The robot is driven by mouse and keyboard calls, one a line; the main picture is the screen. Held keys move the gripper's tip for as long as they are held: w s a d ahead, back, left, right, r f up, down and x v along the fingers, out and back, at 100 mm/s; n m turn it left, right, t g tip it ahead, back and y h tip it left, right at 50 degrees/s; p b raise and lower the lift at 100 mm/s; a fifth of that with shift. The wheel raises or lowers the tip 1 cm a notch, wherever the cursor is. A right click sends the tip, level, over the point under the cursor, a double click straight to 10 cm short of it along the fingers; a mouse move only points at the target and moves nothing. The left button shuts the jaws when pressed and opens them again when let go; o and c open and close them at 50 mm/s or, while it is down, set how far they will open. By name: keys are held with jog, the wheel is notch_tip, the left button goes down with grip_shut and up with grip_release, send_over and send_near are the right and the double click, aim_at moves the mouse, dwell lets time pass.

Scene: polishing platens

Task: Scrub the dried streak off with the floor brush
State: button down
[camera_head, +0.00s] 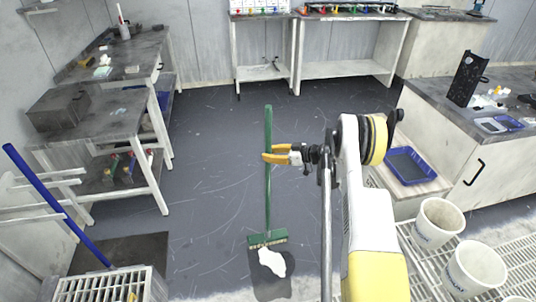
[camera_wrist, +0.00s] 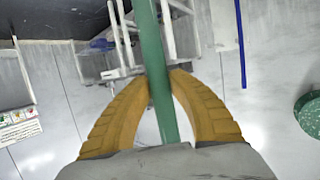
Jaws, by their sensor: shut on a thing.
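The floor brush (camera_head: 267,180) has a long green handle and a wide green head with pale bristles. It stands almost upright, its head low at the floor. My gripper (camera_head: 268,156) is shut around the upper half of the handle. In the wrist view the yellow fingers (camera_wrist: 160,82) close on the green handle (camera_wrist: 152,50). I cannot tell whether the bristles touch the streak.
Workbenches stand at the left (camera_head: 110,125) and back (camera_head: 345,70). A grey counter (camera_head: 440,100) is at the right, near a blue tray (camera_head: 410,165) and white buckets (camera_head: 438,222). A blue pole (camera_head: 55,205) leans at the left. The middle floor is clear.

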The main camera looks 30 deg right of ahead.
jog(key=shift+f, duration=0.55)
dwell(0.4)
jog(key=shift+s, duration=0.1)
jog(key=s, duration=0.1)
jog(key=s+a, duration=0.1)
jog(key=s, duration=0.1)
jog(key=shift+s+r, duration=0.1)
jog(key=shift+r, duration=0.05)
jog(key=shift+s, duration=0.1)
dwell(0.3)
jog(key=shift+s+a+f, duration=0.1)
jog(key=shift+s+a, duration=0.15)
jog(key=shift+s, duration=0.55)
jog(key=shift+s+a+f, duration=0.1)
jog(key=shift+s+a, duration=0.15)
jog(key=shift+s, duration=0.55)
jog(key=shift+s, duration=0.15)
